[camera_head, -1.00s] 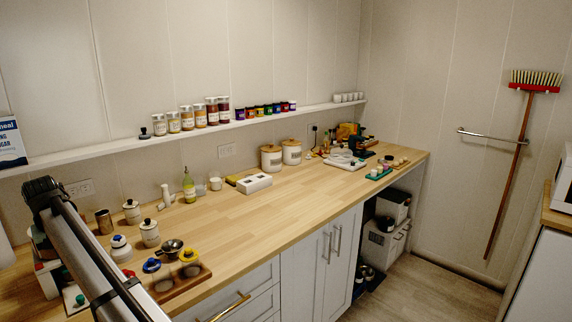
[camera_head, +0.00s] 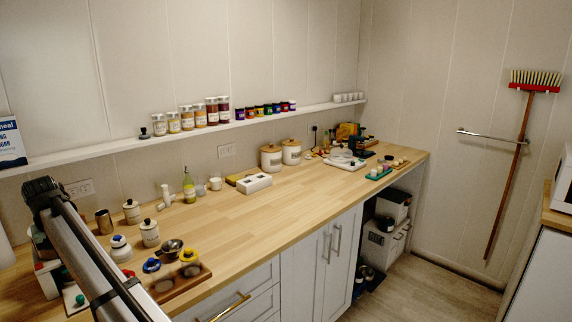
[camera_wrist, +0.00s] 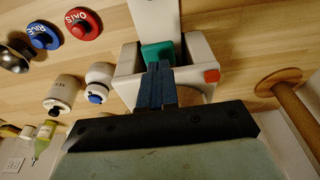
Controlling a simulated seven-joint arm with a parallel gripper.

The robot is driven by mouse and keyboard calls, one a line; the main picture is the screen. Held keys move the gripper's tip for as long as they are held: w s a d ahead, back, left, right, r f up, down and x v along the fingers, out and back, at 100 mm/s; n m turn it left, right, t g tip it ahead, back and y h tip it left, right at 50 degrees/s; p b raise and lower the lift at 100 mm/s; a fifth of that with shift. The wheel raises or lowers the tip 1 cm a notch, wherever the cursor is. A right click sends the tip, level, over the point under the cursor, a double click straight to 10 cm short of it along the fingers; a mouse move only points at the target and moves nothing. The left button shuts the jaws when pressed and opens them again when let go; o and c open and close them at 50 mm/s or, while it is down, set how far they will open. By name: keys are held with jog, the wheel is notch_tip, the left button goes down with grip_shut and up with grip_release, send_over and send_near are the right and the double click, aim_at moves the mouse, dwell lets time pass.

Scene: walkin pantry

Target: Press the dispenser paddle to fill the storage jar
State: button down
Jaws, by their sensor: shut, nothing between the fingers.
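A white dispenser (camera_wrist: 128,72) with a teal paddle (camera_wrist: 158,53) and a red knob (camera_wrist: 212,76) fills the middle of the wrist view. My gripper (camera_wrist: 159,68) is shut and empty, its dark fingertips at the teal paddle; I cannot tell whether they press it. A tan rounded surface shows partly behind the fingers, and I cannot tell whether it is the storage jar. In the head view the dispenser (camera_head: 46,284) stands at the counter's left end, partly covered by my arm, and my fingers are hidden there.
Beside the dispenser in the wrist view are a white blue-topped container (camera_wrist: 98,88), a labelled canister (camera_wrist: 63,92), a blue lid (camera_wrist: 42,36) and a red lid (camera_wrist: 83,23). The counter's middle (camera_head: 240,225) is clear.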

jog(key=shift+f, duration=0.15)
jog(key=shift+f, duration=0.95)
jog(key=shift+r, duration=0.1)
dwell(0.5)
jog(key=shift+r, duration=1.75)
